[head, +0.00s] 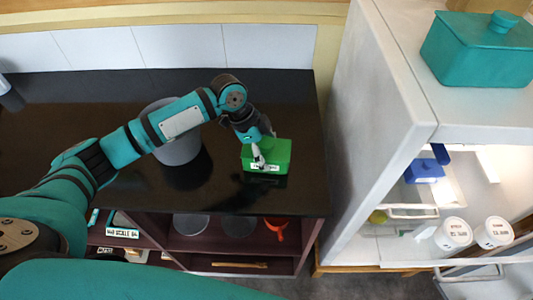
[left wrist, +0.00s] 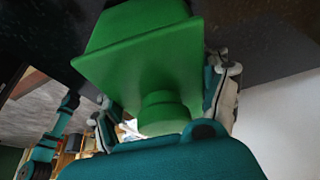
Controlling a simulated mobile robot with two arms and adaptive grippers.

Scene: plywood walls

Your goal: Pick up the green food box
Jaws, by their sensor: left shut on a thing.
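The green food box (head: 280,152) is at the right end of the black counter in the head view. It has a white label on its front. My left gripper (head: 258,153) reaches it from above and is shut on it. In the left wrist view the green box (left wrist: 140,60) fills the middle, with its flat lid and round knob towards the camera. The left gripper's fingers (left wrist: 165,105) sit on either side of the lid area. I cannot tell whether the box touches the counter. My right gripper is not in view.
A grey round pot (head: 178,148) stands on the black counter (head: 60,130), partly behind my left arm. Shelves below hold plates and an orange item (head: 278,228). Right of the counter is an open white fridge (head: 375,130) with a teal box (head: 480,50) on top and white tubs (head: 453,234) inside.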

